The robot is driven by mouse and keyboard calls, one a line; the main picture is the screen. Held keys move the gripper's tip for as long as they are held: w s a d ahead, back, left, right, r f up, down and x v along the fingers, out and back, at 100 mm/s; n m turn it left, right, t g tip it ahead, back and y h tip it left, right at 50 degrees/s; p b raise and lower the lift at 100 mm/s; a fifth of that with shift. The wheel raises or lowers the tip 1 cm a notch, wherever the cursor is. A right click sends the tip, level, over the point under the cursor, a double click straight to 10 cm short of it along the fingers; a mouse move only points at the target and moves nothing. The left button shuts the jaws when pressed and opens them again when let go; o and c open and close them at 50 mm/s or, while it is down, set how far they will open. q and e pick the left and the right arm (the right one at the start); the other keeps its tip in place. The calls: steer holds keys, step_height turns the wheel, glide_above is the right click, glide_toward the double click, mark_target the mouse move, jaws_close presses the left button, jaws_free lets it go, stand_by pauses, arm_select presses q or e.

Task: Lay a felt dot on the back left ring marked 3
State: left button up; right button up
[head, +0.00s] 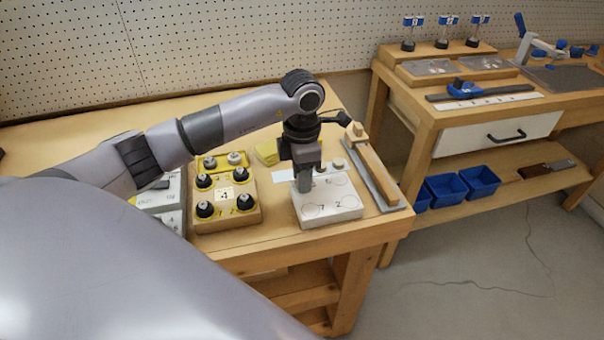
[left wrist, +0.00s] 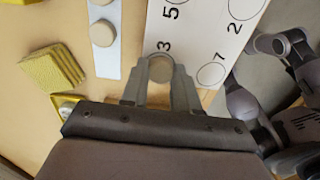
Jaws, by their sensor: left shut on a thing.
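The white board (head: 345,206) lies on the bench and carries black rings with numbers; 7 and 2 read in the head view. In the left wrist view the board (left wrist: 200,42) shows 3, 5, 7 and 2. My left gripper (head: 303,190) points down over the board's left part. In the left wrist view its fingers (left wrist: 160,80) are closed around a round beige felt dot (left wrist: 160,68), right beside the number 3. The dot covers the ring there; whether it touches the board I cannot tell. Other felt dots (left wrist: 103,33) lie on a pale strip (left wrist: 108,62).
A wooden block with black knobs (head: 226,220) stands left of the board. A yellow sponge (left wrist: 52,68) lies behind. A grey plate with a wooden bar (head: 376,178) lies close on the right. A second bench with blue bins (head: 447,190) stands farther right.

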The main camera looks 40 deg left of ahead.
arm_select(q)
steer(key=shift+f, duration=0.1)
stand_by(0.3)
steer(key=o, duration=1.2)
steer(key=shift+r+p, duration=2.45)
steer(key=shift+r, duration=1.1)
